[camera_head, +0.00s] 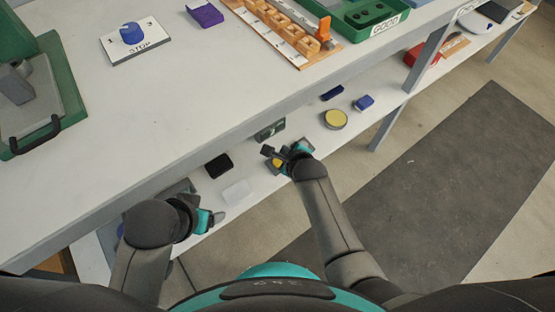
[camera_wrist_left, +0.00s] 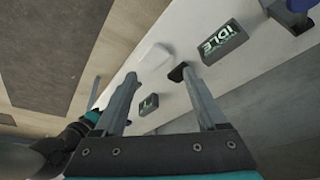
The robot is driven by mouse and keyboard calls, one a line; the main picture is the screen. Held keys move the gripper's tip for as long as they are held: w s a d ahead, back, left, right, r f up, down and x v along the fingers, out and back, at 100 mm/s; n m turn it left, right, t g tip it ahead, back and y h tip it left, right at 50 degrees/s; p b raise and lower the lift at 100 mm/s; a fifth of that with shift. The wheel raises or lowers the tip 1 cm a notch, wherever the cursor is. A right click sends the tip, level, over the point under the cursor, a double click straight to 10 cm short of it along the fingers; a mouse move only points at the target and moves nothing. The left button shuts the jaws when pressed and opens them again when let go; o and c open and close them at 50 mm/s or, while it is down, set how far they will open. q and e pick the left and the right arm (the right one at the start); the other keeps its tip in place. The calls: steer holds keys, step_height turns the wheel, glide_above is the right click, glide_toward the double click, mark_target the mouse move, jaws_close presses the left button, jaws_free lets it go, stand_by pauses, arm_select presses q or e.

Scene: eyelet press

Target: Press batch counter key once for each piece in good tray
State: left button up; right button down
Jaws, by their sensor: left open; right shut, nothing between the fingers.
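The green good tray (camera_head: 350,30), labelled GOOD, is at the top of the head view, on the upper table. It holds a few dark round pieces; the tray is cut off, so I cannot tell how many. My right gripper (camera_head: 279,156) is shut and empty over the lower shelf. It is close to a small yellow-topped item (camera_head: 276,163), possibly the counter key, partly hidden by the fingers; I cannot tell if they touch. A dark box (camera_head: 268,130) lies just behind it. My left gripper (camera_wrist_left: 154,74) is open and empty over the shelf's left part.
The lower shelf also holds a white block (camera_head: 237,193), a black box (camera_head: 218,166) and a yellow disc (camera_head: 335,119). A box reading IDLE (camera_wrist_left: 222,42) shows in the left wrist view. The upper table edge overhangs the shelf. A STOP plate (camera_head: 150,50) is above.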

arm_select(q)
jaws_close()
stand_by(0.4)
stand_by(1.2)
